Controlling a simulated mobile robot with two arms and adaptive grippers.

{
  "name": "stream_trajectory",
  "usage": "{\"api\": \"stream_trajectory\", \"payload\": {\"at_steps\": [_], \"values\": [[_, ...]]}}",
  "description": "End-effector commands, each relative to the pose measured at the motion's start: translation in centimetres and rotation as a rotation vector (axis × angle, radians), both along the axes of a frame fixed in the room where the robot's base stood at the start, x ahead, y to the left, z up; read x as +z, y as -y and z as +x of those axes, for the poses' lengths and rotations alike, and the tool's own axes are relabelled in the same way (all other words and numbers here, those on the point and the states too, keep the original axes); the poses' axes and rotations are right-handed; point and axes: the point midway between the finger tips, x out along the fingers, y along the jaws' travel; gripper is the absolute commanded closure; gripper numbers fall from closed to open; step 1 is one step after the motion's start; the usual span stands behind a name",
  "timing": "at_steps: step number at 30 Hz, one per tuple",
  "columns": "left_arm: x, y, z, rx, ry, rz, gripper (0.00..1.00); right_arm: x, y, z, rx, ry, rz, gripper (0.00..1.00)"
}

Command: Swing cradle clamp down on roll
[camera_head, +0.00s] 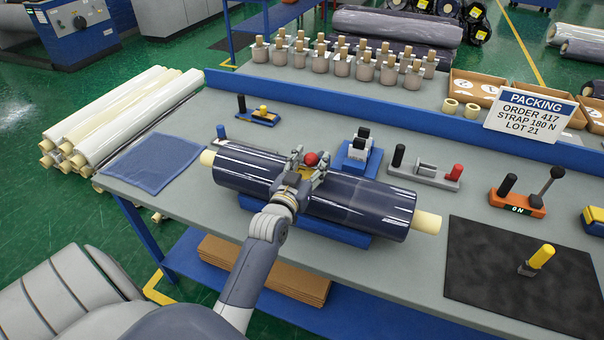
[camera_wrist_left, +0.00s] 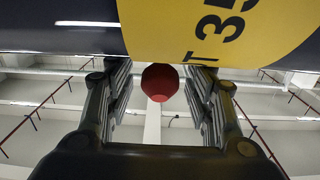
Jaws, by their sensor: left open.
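The dark blue wrapped roll (camera_head: 365,202) lies across the blue cradle (camera_head: 340,232), its pale core ends sticking out at both sides. A yellow label on the roll shows large in the left wrist view (camera_wrist_left: 230,35). A red ball knob (camera_head: 311,159) stands at the middle of the roll; it also shows in the left wrist view (camera_wrist_left: 160,82). My left gripper (camera_head: 309,167) is open over the roll's middle, a finger on each side of the knob, with gaps visible in the wrist view. The clamp arm under the knob is mostly hidden by my gripper.
Behind the roll stand a blue block with a black-handled clamp (camera_head: 358,152) and a grey fixture with a red handle (camera_head: 425,175). A lever box (camera_head: 518,202) and a black mat (camera_head: 490,260) with a yellow-handled tool are at right. A blue cloth (camera_head: 152,162) lies left.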

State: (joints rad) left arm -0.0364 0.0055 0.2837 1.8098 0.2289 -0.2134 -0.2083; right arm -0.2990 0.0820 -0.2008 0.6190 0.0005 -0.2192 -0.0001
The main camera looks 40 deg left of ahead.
Motion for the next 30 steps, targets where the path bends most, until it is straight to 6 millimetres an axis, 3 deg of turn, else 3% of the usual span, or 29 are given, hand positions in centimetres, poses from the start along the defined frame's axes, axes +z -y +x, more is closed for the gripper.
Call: {"api": "stream_trajectory", "payload": {"at_steps": [15,21,30], "values": [[-0.1,2.2,-9.3,0.000,-0.005,-0.002,0.51,0.0,-0.1,0.0,-0.001,0.000,0.002,1.00],[-0.1,2.6,-11.0,0.000,-0.004,-0.002,0.51,0.0,-0.2,0.0,-0.001,0.000,0.002,1.00],[0.0,2.7,-11.3,0.000,-0.002,-0.003,0.51,0.0,-0.2,0.0,-0.001,0.000,0.002,1.00]]}}
